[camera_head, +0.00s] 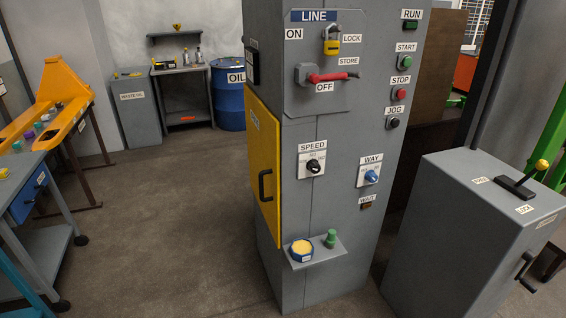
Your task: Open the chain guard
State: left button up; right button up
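A yellow panel (262,150) with a black bar handle (265,186) is on the left side of the grey control cabinet (335,230). It looks closed against the cabinet. A small label (254,119) near its top is too oblique to read, so I cannot tell for sure that this is the chain guard. Neither of my grippers shows in the head view.
The cabinet front has a red-handled LINE switch (330,77), a yellow padlock (331,46), buttons and knobs. A small shelf (318,250) juts out low. A grey box (480,235) with a lever stands at right. Open floor (180,220) lies left of the cabinet.

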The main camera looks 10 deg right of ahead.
aim_at(263, 129)
jog(key=j+z, duration=0.1)
jog(key=i+u, duration=0.45)
jog(key=i, duration=0.45)
